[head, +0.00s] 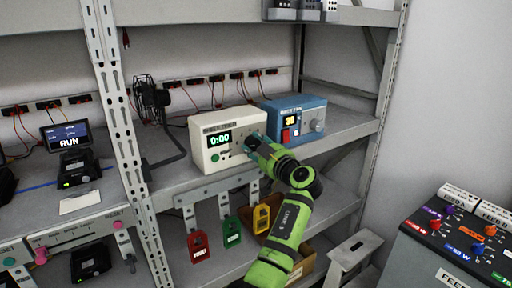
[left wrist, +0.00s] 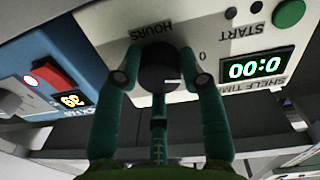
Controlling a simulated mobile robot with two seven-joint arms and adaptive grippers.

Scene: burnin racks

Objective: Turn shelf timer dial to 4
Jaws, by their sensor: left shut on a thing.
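The shelf timer (head: 213,155) is a cream box on the middle shelf with a green 0:00 display and a green button. In the left wrist view, which is upside down, the timer's face (left wrist: 210,30) shows START, HOURS and a 0 mark. My left gripper (head: 254,141) reaches the right part of its face. In the left wrist view my left gripper (left wrist: 160,75) has its teal fingers on both sides of the dark round dial (left wrist: 158,66), shut on it. The pointer's exact setting is hard to read. My right gripper is not in view.
A blue box (head: 297,119) with a red switch and grey knob stands just right of the timer. A black fan (head: 150,98) is to its left. Red, green and yellow tags (head: 232,232) hang below the shelf edge. A rack post (head: 118,130) stands left.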

